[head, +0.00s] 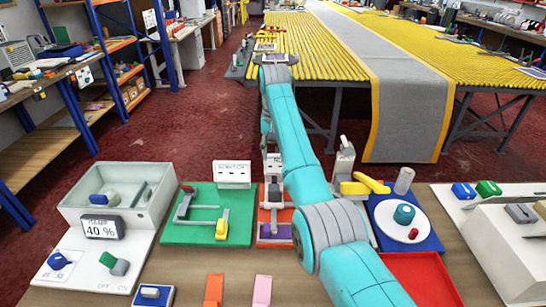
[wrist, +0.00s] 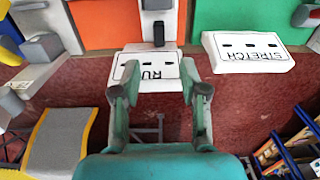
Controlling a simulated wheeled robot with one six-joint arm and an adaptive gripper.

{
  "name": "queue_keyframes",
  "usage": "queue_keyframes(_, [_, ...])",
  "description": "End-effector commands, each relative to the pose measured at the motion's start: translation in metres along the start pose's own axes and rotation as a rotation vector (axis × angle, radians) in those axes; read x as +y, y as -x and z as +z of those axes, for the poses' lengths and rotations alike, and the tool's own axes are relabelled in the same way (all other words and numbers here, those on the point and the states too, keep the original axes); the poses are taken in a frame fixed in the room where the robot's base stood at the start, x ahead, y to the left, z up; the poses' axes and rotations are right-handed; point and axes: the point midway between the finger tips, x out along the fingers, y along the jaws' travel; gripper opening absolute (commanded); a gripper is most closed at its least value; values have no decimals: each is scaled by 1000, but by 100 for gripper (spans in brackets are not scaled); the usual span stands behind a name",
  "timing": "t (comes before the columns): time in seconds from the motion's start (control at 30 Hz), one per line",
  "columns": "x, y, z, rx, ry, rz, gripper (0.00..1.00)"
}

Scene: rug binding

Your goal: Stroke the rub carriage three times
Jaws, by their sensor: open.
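The orange rub station (head: 265,218) sits mid-bench in the head view, its right side covered by my arm. A purple pad with a grey block (head: 279,231) lies near its front, and a dark upright handle (head: 273,192) stands behind. I cannot tell how these parts join as the carriage. In the wrist view the orange base (wrist: 95,22) shows at the top, with a dark handle-like part (wrist: 158,32) and the RUB sign (wrist: 155,68) upside down. My gripper (wrist: 160,92) is open and empty, its fingers either side of the sign in the picture, apart from the handle.
The green stretch station (head: 205,228) and its sign (head: 232,174) stand left of the rub station. A blue station with a white disc (head: 408,222) and a red tray (head: 425,280) are right. Behind the bench is red floor (head: 210,125) and a yellow roller table (head: 310,50).

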Motion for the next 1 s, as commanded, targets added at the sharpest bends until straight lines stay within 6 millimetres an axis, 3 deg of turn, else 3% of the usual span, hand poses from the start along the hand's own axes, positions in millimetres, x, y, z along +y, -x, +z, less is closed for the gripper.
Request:
queue_keyframes(0.23, [1, -18, 0, -2, 0, 1, 44])
queue_keyframes(0.7, [1, -94, 0, -2, -1, 1, 44])
queue_keyframes(1.0, [1, -110, 0, 0, -1, 0, 44])
